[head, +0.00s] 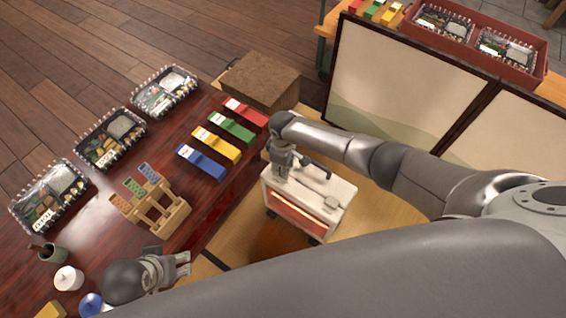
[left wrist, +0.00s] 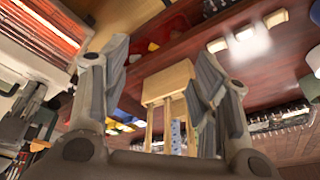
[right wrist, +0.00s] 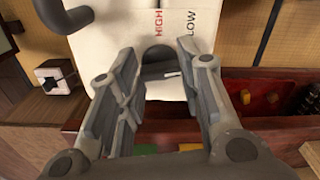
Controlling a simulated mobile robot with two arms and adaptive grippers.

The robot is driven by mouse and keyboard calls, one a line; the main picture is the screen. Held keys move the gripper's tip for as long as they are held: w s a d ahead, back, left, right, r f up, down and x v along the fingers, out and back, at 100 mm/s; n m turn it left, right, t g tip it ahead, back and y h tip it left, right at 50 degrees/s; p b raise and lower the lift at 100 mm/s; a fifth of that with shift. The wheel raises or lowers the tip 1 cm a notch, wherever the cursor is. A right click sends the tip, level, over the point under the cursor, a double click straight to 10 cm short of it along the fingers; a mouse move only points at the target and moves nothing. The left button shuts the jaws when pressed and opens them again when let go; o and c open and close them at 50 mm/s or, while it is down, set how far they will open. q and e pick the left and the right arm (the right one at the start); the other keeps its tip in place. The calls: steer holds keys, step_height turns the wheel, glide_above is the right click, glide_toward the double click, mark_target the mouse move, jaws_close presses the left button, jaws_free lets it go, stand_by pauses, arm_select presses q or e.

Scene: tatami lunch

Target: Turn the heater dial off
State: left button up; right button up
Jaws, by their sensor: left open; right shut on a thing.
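The heater (head: 335,222) is a cream box with an orange-glowing front on the tatami beside the table; its glowing bars show in the left wrist view (left wrist: 50,22). My right gripper (head: 283,172) is at the left end of its top. In the right wrist view, my right gripper (right wrist: 165,72) is shut on the dark heater dial (right wrist: 157,55). A short white mark shows on the dial, and HIGH in red and LOW in black are printed above it. The dial's exact setting is hard to read. My left gripper (head: 182,264) is open and empty near the table's edge.
The dark red table (head: 100,215) holds a wooden rack (head: 172,217), several lunch boxes (head: 110,138) and coloured boxes (head: 215,145). A brown box (head: 262,80) and a folding screen (head: 400,85) stand behind the heater. A dark handle (head: 315,167) lies close to my right gripper.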

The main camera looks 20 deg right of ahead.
arm_select(q)
steer(key=shift+s+p+x, duration=0.2)
steer(key=shift+x, duration=0.7)
steer(key=shift+s+p+x, duration=0.2)
steer(key=shift+x, duration=0.7)
steer(key=shift+s+p+x, duration=0.2)
steer(key=shift+x, duration=0.75)
arm_select(e)
steer(key=shift+m, duration=1.2)
arm_select(q)
steer(key=shift+f, duration=0.2)
arm_select(e)
steer(key=o, duration=1)
steer(key=shift+r, duration=0.1)
step_height(320, 180, up, 12)
steer(key=shift+f, duration=0.1)
